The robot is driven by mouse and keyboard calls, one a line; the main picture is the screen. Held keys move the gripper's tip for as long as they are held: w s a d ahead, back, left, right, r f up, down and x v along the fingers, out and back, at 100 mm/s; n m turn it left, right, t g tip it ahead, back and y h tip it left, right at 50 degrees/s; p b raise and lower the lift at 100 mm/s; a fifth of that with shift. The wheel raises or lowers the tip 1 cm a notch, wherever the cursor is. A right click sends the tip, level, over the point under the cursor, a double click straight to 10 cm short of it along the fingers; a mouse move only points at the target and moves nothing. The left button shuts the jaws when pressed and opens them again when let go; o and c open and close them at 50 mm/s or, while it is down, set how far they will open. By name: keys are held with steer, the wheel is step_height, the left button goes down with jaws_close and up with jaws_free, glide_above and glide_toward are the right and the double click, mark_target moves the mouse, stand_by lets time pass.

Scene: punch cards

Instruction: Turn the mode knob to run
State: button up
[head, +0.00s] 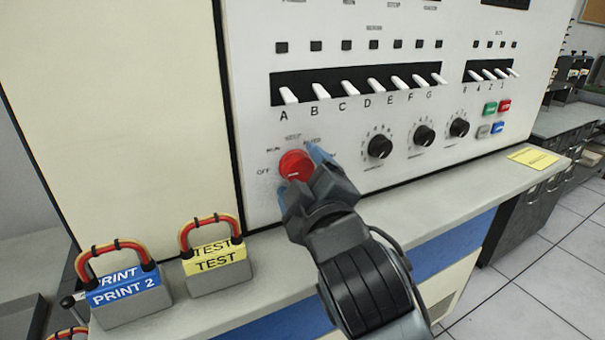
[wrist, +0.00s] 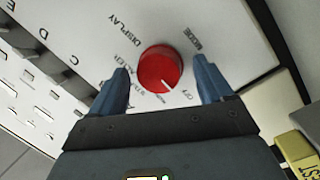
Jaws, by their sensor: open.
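The mode knob (head: 295,166) is a round red knob on the cream panel (head: 254,120), with OFF and RUN printed on its left side. It also shows in the wrist view (wrist: 159,66). Its white mark points toward the OFF and RUN side; which of the two it lines up with I cannot tell for sure. My gripper (head: 301,176) is open in front of the panel. In the wrist view its two blue fingers stand on either side of the knob, with a gap on each side. They do not grip it.
Several black knobs (head: 379,146) sit to the right, below a row of white lever switches (head: 353,88). A grey ledge (head: 440,207) runs under the panel. A yellow TEST block (head: 217,262) and a blue PRINT 2 block (head: 123,290) with red handles stand on it at left.

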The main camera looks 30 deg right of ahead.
steer(key=shift+c, duration=0.4)
steer(key=c, duration=1)
steer(key=shift+o, duration=0.2)
steer(key=shift+m, duration=0.4)
steer(key=m, duration=0.1)
steer(key=m+p, duration=0.1)
steer(key=shift+r+m+g+y, duration=0.2)
steer(key=shift+m+g+y, duration=0.1)
steer(key=shift+g, duration=0.1)
steer(key=m+p, duration=0.2)
steer(key=m, duration=0.2)
steer(key=shift+g+y, duration=0.3)
steer(key=shift+m, duration=0.4)
